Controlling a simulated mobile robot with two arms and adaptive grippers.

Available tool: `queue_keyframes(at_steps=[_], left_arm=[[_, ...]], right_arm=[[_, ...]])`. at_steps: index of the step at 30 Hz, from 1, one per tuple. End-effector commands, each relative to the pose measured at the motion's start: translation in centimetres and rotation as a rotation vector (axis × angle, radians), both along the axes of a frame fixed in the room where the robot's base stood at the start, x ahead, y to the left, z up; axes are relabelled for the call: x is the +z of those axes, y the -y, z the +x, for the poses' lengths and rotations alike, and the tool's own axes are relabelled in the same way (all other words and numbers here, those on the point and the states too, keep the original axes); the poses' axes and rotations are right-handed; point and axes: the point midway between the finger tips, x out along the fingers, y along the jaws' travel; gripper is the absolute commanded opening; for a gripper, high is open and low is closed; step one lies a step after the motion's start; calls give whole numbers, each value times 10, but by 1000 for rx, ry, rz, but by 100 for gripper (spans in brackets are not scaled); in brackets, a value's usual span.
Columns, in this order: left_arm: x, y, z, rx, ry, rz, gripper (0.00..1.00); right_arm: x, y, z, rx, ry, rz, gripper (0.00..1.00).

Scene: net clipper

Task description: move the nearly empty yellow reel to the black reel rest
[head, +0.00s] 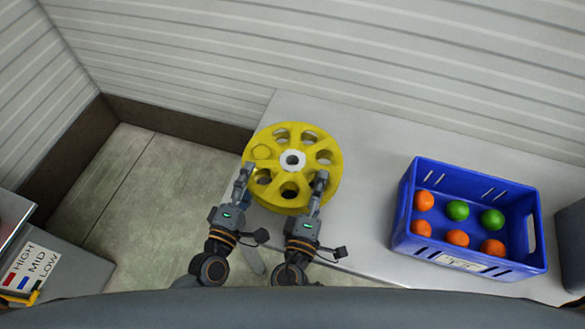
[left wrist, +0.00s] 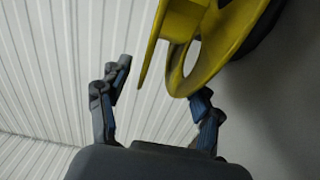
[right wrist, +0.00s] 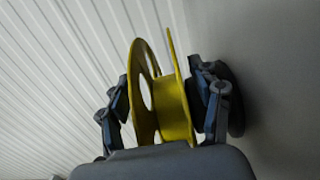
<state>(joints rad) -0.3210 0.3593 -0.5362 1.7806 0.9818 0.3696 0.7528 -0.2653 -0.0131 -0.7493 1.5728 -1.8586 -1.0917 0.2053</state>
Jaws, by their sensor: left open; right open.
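The yellow reel (head: 326,156), with spokes and a pale hub, is at the left end of the grey table, its face toward the head camera. My left gripper (head: 244,176) is open at the reel's left edge; in the left wrist view the reel (left wrist: 212,62) is ahead, near the right finger. My right gripper (head: 319,184) is open at its lower right edge. In the right wrist view the reel's rim (right wrist: 172,108) lies between the open fingers; I cannot tell whether they touch it. A dark round part (right wrist: 236,104) shows behind the reel; I cannot tell whether it is the black reel rest.
A blue crate (head: 401,236) with orange and green balls stands on the table (head: 370,150) to the right. A grey bin (head: 572,240) is at the far right. A HIGH/MID/LOW label (head: 32,266) is at lower left. Table between reel and crate is clear.

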Motion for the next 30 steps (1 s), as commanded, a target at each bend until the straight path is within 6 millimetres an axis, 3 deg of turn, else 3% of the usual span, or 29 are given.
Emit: queue_keyframes(at_steps=[3,9,17,30], left_arm=[[-1,-8,-27,-3,-5,2,64],[-1,-19,-60,-2,-3,1,64],[0,-24,-75,-1,1,-1,64],[0,-24,-75,-1,0,-1,64]], right_arm=[[0,0,0,0,0,0,64],[0,0,0,0,0,0,64],[0,-2,-6,0,-1,0,64],[-1,-28,-86,2,-3,0,64]])
